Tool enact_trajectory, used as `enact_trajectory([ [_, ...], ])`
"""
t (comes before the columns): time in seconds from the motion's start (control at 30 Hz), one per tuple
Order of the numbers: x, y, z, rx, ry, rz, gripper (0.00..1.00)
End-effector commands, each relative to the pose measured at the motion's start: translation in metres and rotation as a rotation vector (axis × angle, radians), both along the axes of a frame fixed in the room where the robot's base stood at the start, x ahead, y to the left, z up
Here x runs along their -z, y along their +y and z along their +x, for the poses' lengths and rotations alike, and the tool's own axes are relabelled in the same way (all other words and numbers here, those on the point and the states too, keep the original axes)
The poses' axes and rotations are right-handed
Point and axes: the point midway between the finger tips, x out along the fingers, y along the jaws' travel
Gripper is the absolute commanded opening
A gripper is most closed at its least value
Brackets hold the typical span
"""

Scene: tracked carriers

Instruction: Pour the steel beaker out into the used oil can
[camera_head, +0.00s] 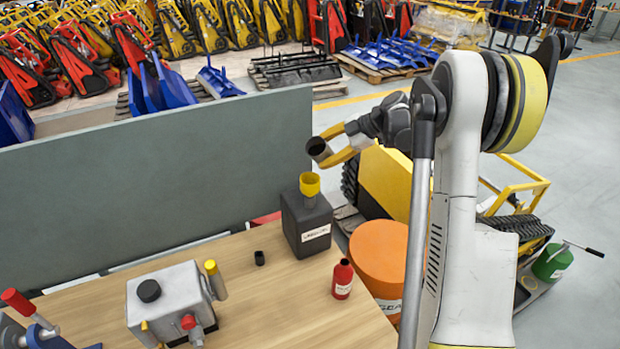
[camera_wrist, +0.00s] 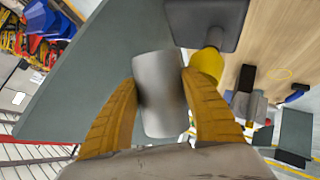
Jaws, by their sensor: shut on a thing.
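The steel beaker (camera_head: 318,149) is in my gripper (camera_head: 335,145), above the used oil can and apart from it. It is tilted, with its dark mouth showing toward the left and the head camera. My gripper's two yellow fingers are shut on the beaker's sides, as the wrist view shows with the beaker (camera_wrist: 158,95) between them. The dark grey used oil can (camera_head: 306,222) stands upright on the table, with a white label and a yellow funnel (camera_head: 309,186) on top. The funnel (camera_wrist: 207,65) also shows in the wrist view. No stream of liquid is visible, and the beaker's contents are hidden.
A red bottle (camera_head: 342,279) and a small black cap (camera_head: 259,258) stand near the can. A grey metal unit (camera_head: 170,300) is at the front left. A grey panel (camera_head: 160,170) rises behind the table (camera_head: 270,310). An orange drum (camera_head: 378,255) stands right of the table.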

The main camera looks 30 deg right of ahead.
Motion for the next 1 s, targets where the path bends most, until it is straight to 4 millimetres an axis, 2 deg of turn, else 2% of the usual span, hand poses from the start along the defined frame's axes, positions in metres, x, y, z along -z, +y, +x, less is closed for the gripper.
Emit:
enact_trajectory([
  [1.0, 0.0022, 0.0012, -0.0011, 0.000, -0.077, -0.113, 0.10],
])
